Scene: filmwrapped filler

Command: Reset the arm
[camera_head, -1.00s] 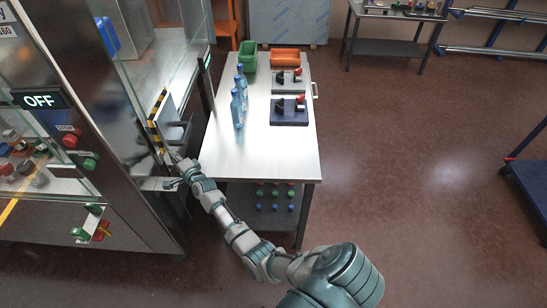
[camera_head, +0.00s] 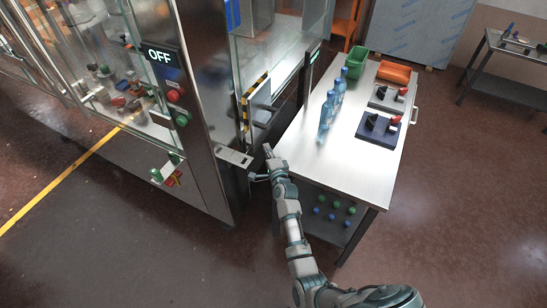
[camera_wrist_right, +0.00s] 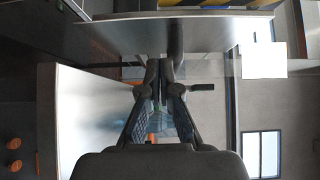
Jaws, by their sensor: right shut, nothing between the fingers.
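My right arm reaches up from the bottom right in the head view, and its gripper (camera_head: 266,158) is near the machine's small metal ledge (camera_head: 234,157), left of the steel table's near left corner. In the right wrist view the gripper (camera_wrist_right: 161,68) has its two fingers together, with nothing seen between them. A flat metal plate lies just beyond the fingertips there; I cannot tell whether they touch it. My left gripper does not show in either view.
The steel table (camera_head: 345,165) holds blue bottles (camera_head: 327,115), a green bin (camera_head: 353,70), an orange bin (camera_head: 393,73) and dark fixtures (camera_head: 378,129). The glass-walled machine with an OFF sign (camera_head: 161,56) stands left. Open floor lies at the lower left and right.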

